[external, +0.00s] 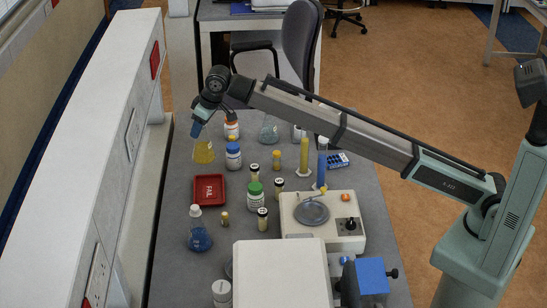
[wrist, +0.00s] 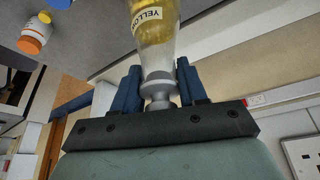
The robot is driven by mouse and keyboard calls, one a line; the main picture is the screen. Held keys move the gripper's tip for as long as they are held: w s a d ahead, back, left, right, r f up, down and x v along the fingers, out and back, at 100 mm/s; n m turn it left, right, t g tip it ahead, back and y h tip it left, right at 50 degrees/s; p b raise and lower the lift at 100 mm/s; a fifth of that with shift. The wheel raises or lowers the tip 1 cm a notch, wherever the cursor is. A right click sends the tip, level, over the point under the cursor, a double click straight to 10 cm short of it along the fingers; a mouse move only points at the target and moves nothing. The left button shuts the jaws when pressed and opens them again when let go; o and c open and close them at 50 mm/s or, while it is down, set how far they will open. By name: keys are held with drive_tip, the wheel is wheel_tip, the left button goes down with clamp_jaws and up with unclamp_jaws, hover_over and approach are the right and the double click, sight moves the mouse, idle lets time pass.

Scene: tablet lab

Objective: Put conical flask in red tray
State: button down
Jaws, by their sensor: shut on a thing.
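A conical flask with yellow liquid (external: 204,152) is at the back left of the bench in the external view. My gripper (external: 196,129) is above it, shut on its neck. In the wrist view my blue fingers (wrist: 162,88) close on both sides of the neck, and the flask (wrist: 156,32) shows its label "YELLOW". I cannot tell whether its base touches the bench. The red tray (external: 209,204) lies flat on the bench, in front of the flask in the external view. No object shows in it.
A flask with blue liquid (external: 199,240) stands in front of the tray. Another flask (external: 269,131) stands farther back. A wall ledge (external: 105,110) runs along the left.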

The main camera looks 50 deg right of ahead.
sight(212, 146)
wheel_tip(212, 146, down, 15)
drive_tip(key=shift+d, duration=0.2)
idle(0.6)
drive_tip(key=c, duration=0.6)
unclamp_jaws()
drive_tip(key=v, duration=1.2)
drive_tip(key=shift+r, duration=0.1)
